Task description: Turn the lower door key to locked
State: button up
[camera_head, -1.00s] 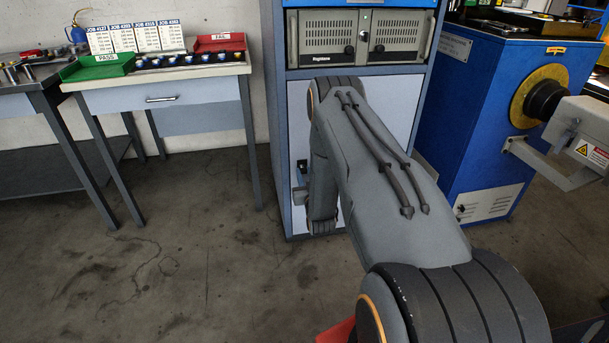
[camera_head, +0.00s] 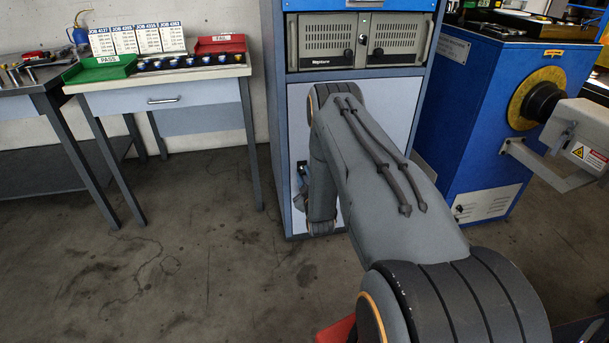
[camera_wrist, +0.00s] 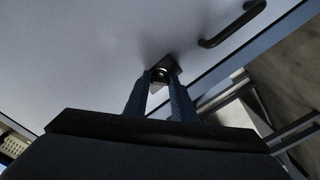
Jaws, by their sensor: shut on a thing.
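The pale lower door (camera_head: 400,112) of the blue cabinet is shut, and my arm covers much of it. In the wrist view the door (camera_wrist: 90,50) fills the upper left. A dark square lock plate with a round lock (camera_wrist: 163,70) sits near its edge. My gripper (camera_wrist: 161,78) has both fingers at this lock, closed on the lower door key. The key is mostly hidden between the fingertips, so its angle cannot be read. In the head view my gripper (camera_head: 302,178) shows only partly beside my forearm, in front of the door.
A dark bar handle (camera_wrist: 232,24) stands out from the door near the lock. Above the door is a grey rack unit (camera_head: 362,40). A blue machine (camera_head: 500,110) stands close on the right. A bench (camera_head: 165,90) with trays is at left, with open floor before it.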

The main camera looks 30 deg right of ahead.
jog(key=n+p, duration=0.1)
jog(key=n, duration=0.4)
jog(key=shift+n, duration=2.4)
jog(key=o, duration=1.1)
jog(key=shift+c, duration=0.2)
jog(key=p+v, duration=0.1)
jog(key=v, duration=0.6)
jog(key=shift+s+a, duration=0.2)
jog(key=shift+s, duration=0.2)
